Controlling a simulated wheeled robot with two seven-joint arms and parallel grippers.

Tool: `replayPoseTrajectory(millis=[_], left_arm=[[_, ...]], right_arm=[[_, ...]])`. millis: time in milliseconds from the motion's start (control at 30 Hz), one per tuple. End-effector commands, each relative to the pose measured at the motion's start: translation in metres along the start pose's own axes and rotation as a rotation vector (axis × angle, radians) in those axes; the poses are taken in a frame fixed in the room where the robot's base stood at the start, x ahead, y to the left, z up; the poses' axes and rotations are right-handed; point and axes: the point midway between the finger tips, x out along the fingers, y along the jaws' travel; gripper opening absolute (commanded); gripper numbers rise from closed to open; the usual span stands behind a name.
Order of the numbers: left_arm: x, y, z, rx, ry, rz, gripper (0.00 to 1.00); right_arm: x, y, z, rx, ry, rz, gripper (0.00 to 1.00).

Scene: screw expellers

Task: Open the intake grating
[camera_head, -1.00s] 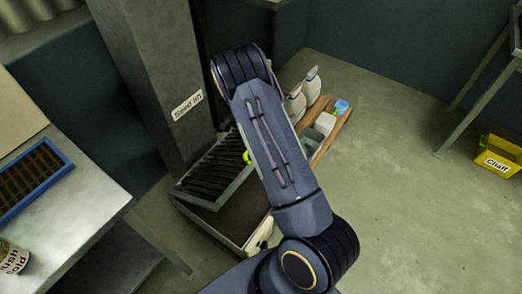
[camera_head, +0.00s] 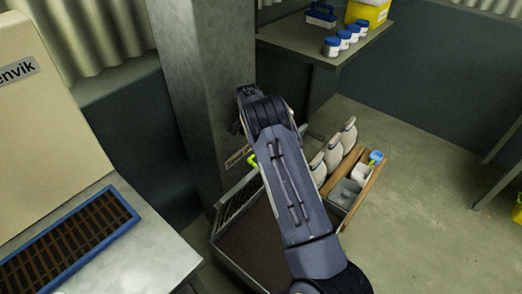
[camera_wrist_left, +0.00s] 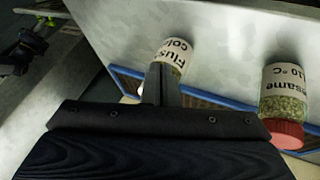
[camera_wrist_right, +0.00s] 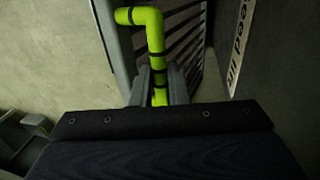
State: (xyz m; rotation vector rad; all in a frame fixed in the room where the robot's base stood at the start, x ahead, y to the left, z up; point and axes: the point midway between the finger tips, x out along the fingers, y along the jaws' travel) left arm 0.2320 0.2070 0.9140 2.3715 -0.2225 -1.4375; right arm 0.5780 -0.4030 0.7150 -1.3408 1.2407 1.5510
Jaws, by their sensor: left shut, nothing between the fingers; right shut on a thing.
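The intake grating (camera_head: 238,198) is a dark slatted panel in a grey frame. In the head view it stands steeply raised at the back left of the floor intake box (camera_head: 214,256), whose dark inside shows. Its lime-green handle (camera_head: 253,162) shows beside my right arm. In the right wrist view, my right gripper (camera_wrist_right: 158,92) is shut on the green handle (camera_wrist_right: 154,45), with the grating's slats (camera_wrist_right: 184,45) behind. My arm hides the right gripper in the head view. My left gripper (camera_wrist_left: 162,85) is shut and empty over the metal table, near a labelled jar (camera_wrist_left: 174,55).
The Seed lift column (camera_head: 205,80) rises behind the intake. The metal table (camera_head: 150,240) holds a blue-framed tray (camera_head: 128,207). A red-lidded Sesame jar (camera_wrist_left: 284,100) stands near my left gripper.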

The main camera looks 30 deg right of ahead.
Motion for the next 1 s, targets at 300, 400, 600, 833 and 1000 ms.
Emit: replayPoseTrajectory(millis=[300, 400, 600, 833, 1000], left_arm=[[0.001, -0.001, 0.001, 0.000, 0.000, 0.000, 0.00], [0.001, -0.001, 0.001, 0.000, 0.000, 0.000, 0.00], [0.001, 0.000, 0.000, 0.000, 0.000, 0.000, 0.00], [0.000, 0.000, 0.000, 0.000, 0.000, 0.000, 0.00], [-0.001, 0.000, 0.000, 0.000, 0.000, 0.000, 0.00]], right_arm=[[0.011, -0.002, 0.006, -0.004, -0.016, 0.010, 0.00], [0.011, -0.002, 0.006, -0.004, -0.016, 0.010, 0.16], [0.008, -0.001, 0.004, -0.003, -0.011, 0.009, 0.36], [0.005, -0.001, 0.003, -0.002, -0.007, 0.008, 0.36], [-0.010, 0.002, 0.003, -0.002, -0.007, 0.006, 0.36]])
